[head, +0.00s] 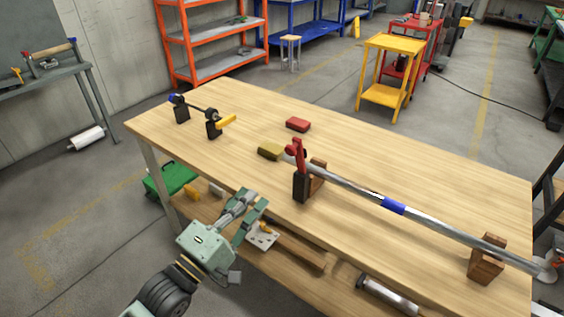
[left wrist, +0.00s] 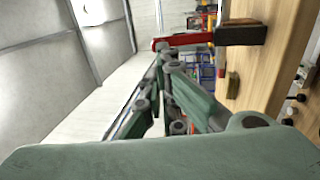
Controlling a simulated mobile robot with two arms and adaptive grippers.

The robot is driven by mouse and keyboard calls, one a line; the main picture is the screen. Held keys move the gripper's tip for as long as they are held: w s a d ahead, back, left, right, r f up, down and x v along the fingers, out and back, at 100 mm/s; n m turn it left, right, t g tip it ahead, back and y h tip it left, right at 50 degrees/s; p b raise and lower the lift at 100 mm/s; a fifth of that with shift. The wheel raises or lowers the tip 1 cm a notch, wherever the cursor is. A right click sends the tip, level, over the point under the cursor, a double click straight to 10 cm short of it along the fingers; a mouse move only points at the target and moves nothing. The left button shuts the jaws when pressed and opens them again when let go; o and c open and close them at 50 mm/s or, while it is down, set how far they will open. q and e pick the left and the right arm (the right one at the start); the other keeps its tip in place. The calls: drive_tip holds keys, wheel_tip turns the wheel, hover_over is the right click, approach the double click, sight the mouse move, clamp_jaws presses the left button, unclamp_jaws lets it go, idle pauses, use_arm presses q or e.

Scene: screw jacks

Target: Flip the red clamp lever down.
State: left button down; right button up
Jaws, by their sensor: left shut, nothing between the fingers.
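The red clamp lever (head: 297,153) stands upright on a dark clamp block (head: 301,187) near the table's front edge. The clamp is at the left end of a long metal bar (head: 345,184) with a blue band. In the left wrist view, turned sideways, the red lever (left wrist: 184,41) sticks out from the dark block (left wrist: 240,34). My left gripper (head: 254,198) is shut and empty, left of the clamp and off the table's front edge, apart from the lever. In the left wrist view its fingers (left wrist: 163,62) point toward the lever. My right gripper is not in view.
A wooden support (head: 487,258) carries the bar's right part. A red block (head: 298,124) and an olive block (head: 270,151) lie behind the clamp. A smaller black fixture with a yellow lever (head: 226,122) stands at the back left. The table (head: 400,165) is clear behind the bar.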

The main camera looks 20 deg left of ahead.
sight(289, 153)
use_arm(q)
drive_tip(key=b+x, duration=0.2)
drive_tip(key=x, duration=1)
drive_tip(key=shift+w+d, duration=0.2)
drive_tip(key=shift+w, duration=0.1)
drive_tip(key=shift+r, duration=0.1)
